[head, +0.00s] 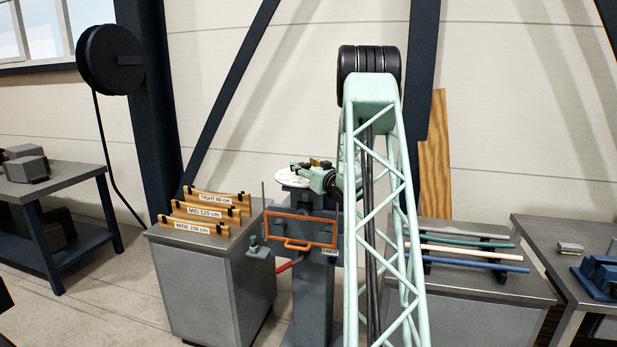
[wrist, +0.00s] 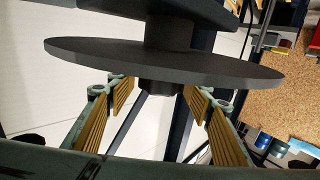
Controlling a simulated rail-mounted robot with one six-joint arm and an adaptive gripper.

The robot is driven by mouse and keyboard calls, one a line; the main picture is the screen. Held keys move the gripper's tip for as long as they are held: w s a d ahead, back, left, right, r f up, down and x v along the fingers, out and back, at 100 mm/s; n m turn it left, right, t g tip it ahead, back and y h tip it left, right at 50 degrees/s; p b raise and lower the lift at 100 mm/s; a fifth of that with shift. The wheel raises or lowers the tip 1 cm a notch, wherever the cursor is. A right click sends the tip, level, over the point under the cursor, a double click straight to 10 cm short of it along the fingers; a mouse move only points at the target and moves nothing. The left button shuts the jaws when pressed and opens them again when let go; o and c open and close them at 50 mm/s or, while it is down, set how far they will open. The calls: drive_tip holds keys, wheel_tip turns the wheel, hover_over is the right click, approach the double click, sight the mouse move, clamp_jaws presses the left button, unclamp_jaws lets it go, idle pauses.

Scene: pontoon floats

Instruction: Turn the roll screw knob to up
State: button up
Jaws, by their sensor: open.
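My gripper (wrist: 158,92) is open in the wrist view, with yellow ribbed pads on both fingers. A short dark cylinder (wrist: 160,87) under a wide dark grey disc (wrist: 165,62) shows between the fingertips, with a gap to the pads. I cannot tell if this is the roll screw knob. In the head view my gripper (head: 322,178) is at the top of a grey machine stand (head: 312,290), beside a pale round plate (head: 296,173). My arm hides part of the machine. No "up" mark is readable.
An orange guard frame (head: 300,243) is on the stand's front, with a small dark green part (head: 254,246) at its left. A left cabinet (head: 205,285) holds labelled yellow gauges (head: 205,212). A right cabinet (head: 480,290) carries coloured rods (head: 470,250).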

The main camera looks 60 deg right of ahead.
sight(305, 167)
drive_tip(key=shift+w+m+g+h+p, duration=0.1)
drive_tip(key=shift+m+g+h+p, duration=0.5)
drive_tip(key=shift+h, duration=0.4)
drive_tip(key=shift+a+m+g+h+p, duration=0.1)
drive_tip(key=shift+m+g+h+p, duration=1.2)
drive_tip(key=shift+p, duration=0.5)
drive_tip(key=shift+s+a+f, duration=0.1)
drive_tip(key=shift+s, duration=0.2)
drive_tip(key=v, duration=0.2)
drive_tip(key=shift+s+a+b, duration=0.25)
drive_tip(key=shift+s+b, duration=0.05)
drive_tip(key=shift+b, duration=0.1)
drive_tip(key=b+v, duration=0.1)
drive_tip(key=v, duration=0.9)
drive_tip(key=shift+s+a+b, duration=0.2)
drive_tip(key=shift+b, duration=0.1)
